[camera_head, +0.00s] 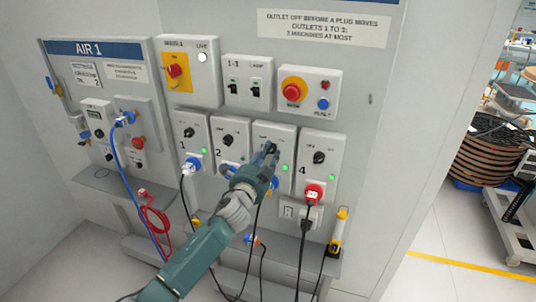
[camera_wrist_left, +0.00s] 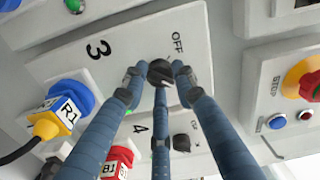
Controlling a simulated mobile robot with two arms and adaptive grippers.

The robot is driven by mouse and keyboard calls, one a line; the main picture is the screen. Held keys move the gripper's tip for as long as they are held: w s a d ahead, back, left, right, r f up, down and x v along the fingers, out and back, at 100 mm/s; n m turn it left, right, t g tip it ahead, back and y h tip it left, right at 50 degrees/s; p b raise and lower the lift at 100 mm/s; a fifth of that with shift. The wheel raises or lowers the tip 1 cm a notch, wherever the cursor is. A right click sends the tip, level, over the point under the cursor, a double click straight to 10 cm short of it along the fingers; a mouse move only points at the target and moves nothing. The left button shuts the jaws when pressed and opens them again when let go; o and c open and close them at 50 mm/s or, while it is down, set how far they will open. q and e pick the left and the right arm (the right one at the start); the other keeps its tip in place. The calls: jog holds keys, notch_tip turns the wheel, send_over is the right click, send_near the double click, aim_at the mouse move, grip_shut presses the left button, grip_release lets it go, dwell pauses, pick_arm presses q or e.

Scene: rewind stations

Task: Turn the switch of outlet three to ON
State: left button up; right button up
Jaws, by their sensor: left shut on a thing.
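The outlet three box (camera_head: 287,141) is the third grey box in the lower row on the wall panel. Its dark round switch knob (camera_wrist_left: 160,72) shows in the left wrist view, below the word OFF and right of the big 3. My left gripper (camera_head: 269,149) reaches up from below left. Its blue fingers are shut on the knob, one on each side, with a third finger below. The fingers hide much of the knob, and I cannot tell its exact setting. A green lamp (camera_head: 281,168) glows on the box. My right gripper is not in view.
Outlet four (camera_head: 318,158) with a red plug (camera_head: 314,193) is close on the right; outlet two (camera_head: 229,139) is on the left. A blue plug (camera_wrist_left: 70,98) sits in outlet three. A red stop button (camera_head: 293,91) is above. Cables hang below.

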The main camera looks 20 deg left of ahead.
pick_arm(q)
jog(key=shift+r+m, duration=0.1)
jog(key=shift+m, duration=0.3)
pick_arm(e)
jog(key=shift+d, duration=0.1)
pick_arm(q)
jog(key=o, duration=1.1)
jog(key=shift+o, duration=0.3)
jog(key=shift+d, duration=0.15)
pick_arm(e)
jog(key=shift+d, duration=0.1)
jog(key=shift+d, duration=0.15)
pick_arm(q)
jog(key=s, duration=1.2)
jog(key=shift+a, duration=0.25)
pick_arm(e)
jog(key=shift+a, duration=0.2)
